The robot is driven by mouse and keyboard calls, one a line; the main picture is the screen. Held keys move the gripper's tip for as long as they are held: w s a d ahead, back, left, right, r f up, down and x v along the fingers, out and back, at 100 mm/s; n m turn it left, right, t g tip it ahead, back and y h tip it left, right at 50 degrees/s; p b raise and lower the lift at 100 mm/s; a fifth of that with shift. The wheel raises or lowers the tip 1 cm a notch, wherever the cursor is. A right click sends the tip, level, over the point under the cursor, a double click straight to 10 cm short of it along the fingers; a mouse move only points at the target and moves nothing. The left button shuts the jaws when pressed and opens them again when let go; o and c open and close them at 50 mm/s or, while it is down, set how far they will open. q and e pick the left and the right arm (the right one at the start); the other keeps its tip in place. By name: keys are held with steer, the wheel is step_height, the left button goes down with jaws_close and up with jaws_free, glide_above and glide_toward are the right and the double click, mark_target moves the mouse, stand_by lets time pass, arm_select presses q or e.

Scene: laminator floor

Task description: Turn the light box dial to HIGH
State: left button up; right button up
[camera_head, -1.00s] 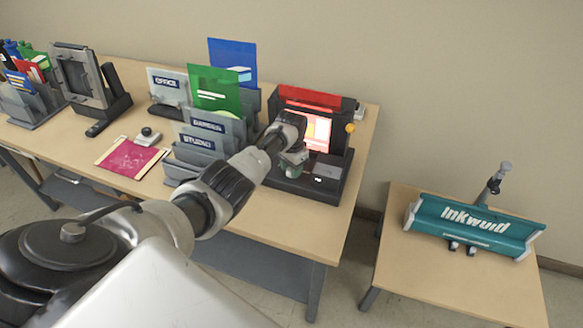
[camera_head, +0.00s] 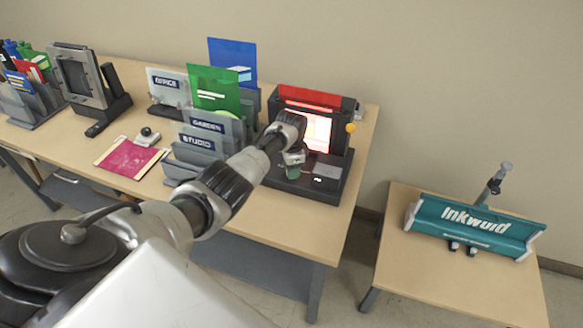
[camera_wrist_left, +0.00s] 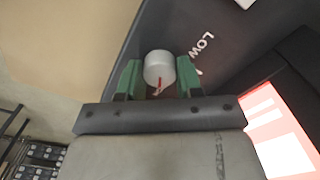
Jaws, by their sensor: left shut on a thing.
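The light box (camera_head: 335,165) is a dark unit with a lit white-and-pink screen (camera_head: 318,128) and a red strip along its top. It stands at the right end of the long table. My left gripper (camera_head: 293,163) is at its front left side. In the left wrist view, the green fingers of my left gripper (camera_wrist_left: 158,80) are shut on a round silver dial (camera_wrist_left: 158,66) with a red pointer mark. The word LOW shows on the dark panel to the right of the dial. The HIGH mark is not visible. My right gripper is not in view.
Sign holders marked GARDEN and STUDIO (camera_head: 200,142) stand close to the left of my left gripper. A teal Inkwuid machine (camera_head: 475,230) is on a separate table at right.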

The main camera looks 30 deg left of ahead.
arm_select(q)
steer(key=shift+w+r, duration=0.1)
steer(key=shift+r, duration=0.05)
steer(key=o, duration=0.9)
step_height(320, 180, up, 11)
steer(key=shift+f+b, duration=0.15)
steer(key=shift+b, duration=0.15)
